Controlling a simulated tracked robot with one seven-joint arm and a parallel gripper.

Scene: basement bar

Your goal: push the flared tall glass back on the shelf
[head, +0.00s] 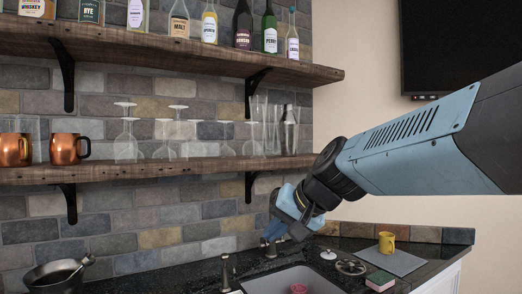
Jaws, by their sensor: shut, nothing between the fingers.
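Several clear tall glasses stand at the right end of the lower shelf (150,171). The tallest (257,122), which seems to widen toward its top, may be the flared tall glass; their outlines are faint and overlap. My gripper (272,233) is shut and empty. It points down and left, below the right end of the lower shelf and above the counter by the sink. It appears apart from the glasses.
A metal shaker (289,132) stands at the shelf's right end, beside the glasses. Upside-down stemware (127,145) and copper mugs (65,148) stand further left. Bottles (179,25) line the upper shelf (190,55). Below are a faucet (226,272), a sink (292,280) and a yellow mug (386,242).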

